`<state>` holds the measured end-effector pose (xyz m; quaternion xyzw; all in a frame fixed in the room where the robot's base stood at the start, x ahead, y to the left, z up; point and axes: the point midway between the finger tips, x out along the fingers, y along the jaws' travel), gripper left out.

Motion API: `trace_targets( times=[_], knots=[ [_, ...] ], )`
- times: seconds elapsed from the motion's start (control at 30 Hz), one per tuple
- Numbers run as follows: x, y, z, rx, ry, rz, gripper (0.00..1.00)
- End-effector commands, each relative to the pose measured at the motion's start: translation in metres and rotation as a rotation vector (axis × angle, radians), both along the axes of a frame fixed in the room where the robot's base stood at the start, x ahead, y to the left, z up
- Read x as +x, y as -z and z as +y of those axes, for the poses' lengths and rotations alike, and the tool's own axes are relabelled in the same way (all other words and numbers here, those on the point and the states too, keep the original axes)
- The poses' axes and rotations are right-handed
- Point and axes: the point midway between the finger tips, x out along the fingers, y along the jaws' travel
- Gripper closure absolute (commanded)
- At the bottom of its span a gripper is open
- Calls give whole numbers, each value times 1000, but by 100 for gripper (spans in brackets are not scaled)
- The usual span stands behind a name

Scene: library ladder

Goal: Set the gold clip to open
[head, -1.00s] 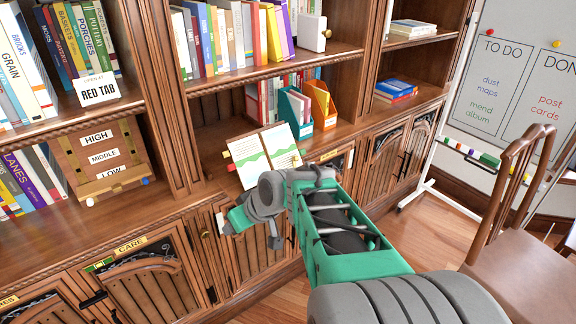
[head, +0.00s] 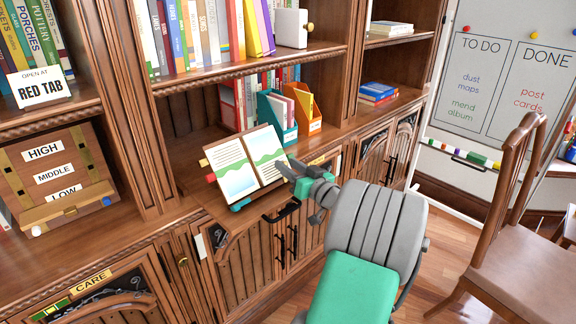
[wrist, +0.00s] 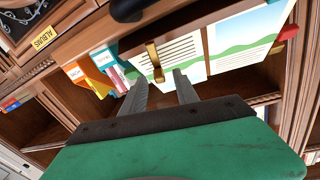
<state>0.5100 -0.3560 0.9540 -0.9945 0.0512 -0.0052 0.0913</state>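The gold clip (wrist: 155,62) is a short gold bar at the edge of the open book's page in the wrist view. The open book (head: 244,162) leans on a stand on the cabinet ledge and also shows in the wrist view (wrist: 180,50). My gripper (wrist: 160,82) is open and empty, its two grey fingers pointing at the clip, which appears between and just beyond the tips. I cannot tell whether they touch it. In the head view my gripper (head: 284,166) is at the book's right edge and seems to cover the clip.
Teal (head: 278,115) and orange (head: 305,108) file holders stand behind the book. A red tab (head: 211,178) sticks out at the book's left side. A wooden panel labelled HIGH, MIDDLE, LOW (head: 72,152) stands to the left. A chair (head: 515,220) is at right.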

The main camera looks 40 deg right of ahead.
Motion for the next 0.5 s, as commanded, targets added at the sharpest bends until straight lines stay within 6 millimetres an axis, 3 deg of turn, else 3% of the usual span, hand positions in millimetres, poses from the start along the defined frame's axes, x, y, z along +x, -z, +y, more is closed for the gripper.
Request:
trace_targets(
  times=[0.27, 0.5],
  knots=[
    [5, 1, 0, 2, 0, 1, 64],
    [4, 1, 0, 2, 0, 1, 82]
  ],
)
